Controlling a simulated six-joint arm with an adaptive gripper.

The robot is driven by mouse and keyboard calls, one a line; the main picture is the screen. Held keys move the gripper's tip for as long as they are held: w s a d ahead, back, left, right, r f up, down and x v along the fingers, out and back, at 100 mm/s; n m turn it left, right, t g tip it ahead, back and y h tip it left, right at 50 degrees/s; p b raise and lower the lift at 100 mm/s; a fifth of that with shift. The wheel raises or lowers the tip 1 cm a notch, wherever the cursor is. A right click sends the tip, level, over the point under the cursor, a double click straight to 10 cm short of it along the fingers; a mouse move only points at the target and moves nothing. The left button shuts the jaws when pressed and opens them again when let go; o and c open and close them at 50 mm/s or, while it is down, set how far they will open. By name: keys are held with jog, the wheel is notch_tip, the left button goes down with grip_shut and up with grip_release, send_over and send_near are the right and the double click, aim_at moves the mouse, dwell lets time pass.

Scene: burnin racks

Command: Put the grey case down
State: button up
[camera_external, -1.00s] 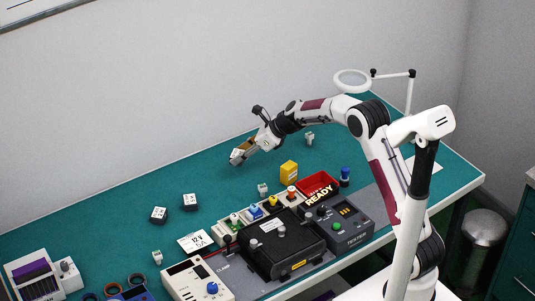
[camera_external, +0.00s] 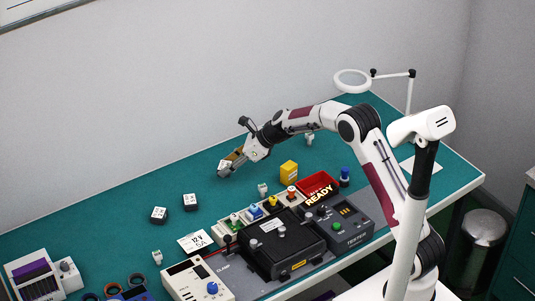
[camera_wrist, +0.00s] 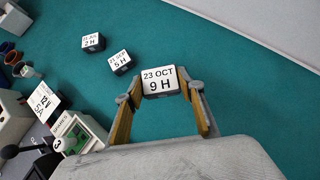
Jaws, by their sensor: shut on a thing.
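The grey case, a small block with a white top label reading "23 OCT 9 H" (camera_wrist: 160,82), is between my fingertips in the wrist view. My gripper (camera_external: 228,168) is shut on it, low over the green table at the back middle. In the external view the case (camera_external: 224,169) is small at the fingertips, and I cannot tell whether it touches the table. Two similar labelled cases stand apart on the table, one marked "5 H" (camera_wrist: 121,62) and one marked "2 H" (camera_wrist: 93,42).
A black tester station (camera_external: 283,248) with a READY sign fills the front middle. A yellow block (camera_external: 289,172) and a red tray (camera_external: 318,184) are to the right of my gripper. A 12 V card (camera_external: 195,241) lies in front. Green table around the case is clear.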

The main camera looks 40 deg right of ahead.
jog(key=shift+f, duration=1.9)
jog(key=shift+f, duration=1.9)
jog(key=shift+f, duration=0.1)
jog(key=o, duration=1.1)
